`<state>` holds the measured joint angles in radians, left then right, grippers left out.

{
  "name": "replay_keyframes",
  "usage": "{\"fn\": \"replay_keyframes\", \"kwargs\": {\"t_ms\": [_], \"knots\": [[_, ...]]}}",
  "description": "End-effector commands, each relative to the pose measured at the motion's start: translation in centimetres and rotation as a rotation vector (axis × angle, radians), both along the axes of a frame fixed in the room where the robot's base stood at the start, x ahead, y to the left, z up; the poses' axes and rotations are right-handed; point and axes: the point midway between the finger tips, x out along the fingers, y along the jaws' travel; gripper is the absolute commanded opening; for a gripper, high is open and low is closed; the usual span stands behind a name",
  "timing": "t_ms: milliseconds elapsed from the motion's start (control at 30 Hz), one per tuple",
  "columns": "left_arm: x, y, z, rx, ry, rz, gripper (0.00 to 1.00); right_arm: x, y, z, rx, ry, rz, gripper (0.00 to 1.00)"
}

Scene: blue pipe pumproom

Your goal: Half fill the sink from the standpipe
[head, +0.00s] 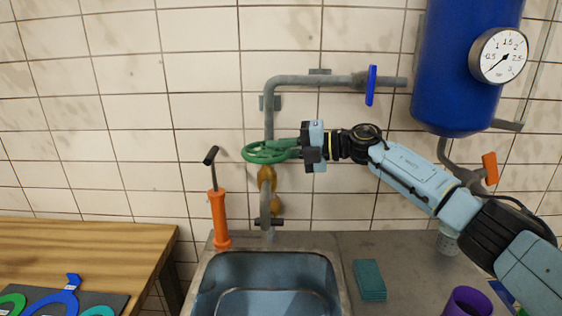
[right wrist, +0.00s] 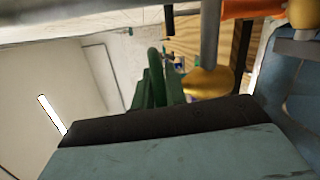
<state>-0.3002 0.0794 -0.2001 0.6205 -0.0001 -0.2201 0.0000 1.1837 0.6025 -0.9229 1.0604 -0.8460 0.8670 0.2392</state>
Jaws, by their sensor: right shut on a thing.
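The standpipe (head: 268,118) is a grey pipe on the tiled wall with a brass valve (head: 266,178) and a green handwheel (head: 262,153). My right gripper (head: 303,148) comes in from the right and is shut on the green handwheel's right side. In the right wrist view the wheel (right wrist: 156,85) is at the jaws, beside the brass valve body (right wrist: 208,82). The steel sink (head: 338,275) is below the spout (head: 265,215). Its inside looks blue, with a paler outline low down; I cannot tell the water level. No stream shows clearly. My left gripper is out of view.
An orange hand pump (head: 219,218) stands at the sink's back left. A blue tank (head: 465,70) with a gauge (head: 499,55) hangs at the right. A teal sponge (head: 369,280) and a purple cup (head: 467,302) are on the counter. A wooden bench (head: 80,245) is at left.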

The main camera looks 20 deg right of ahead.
Motion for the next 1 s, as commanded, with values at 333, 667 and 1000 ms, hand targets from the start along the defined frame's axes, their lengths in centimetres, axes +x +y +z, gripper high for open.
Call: {"fn": "replay_keyframes", "kwargs": {"t_ms": [333,667,1000], "knots": [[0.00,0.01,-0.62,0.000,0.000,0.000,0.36,0.08,0.03,-0.19,-0.001,0.001,0.054,0.00],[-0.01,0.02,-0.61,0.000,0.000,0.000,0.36,0.06,0.05,-0.12,0.000,0.001,0.054,0.34],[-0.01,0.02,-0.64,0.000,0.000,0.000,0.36,-0.08,-0.37,0.04,0.000,-0.001,0.052,0.34]]}}
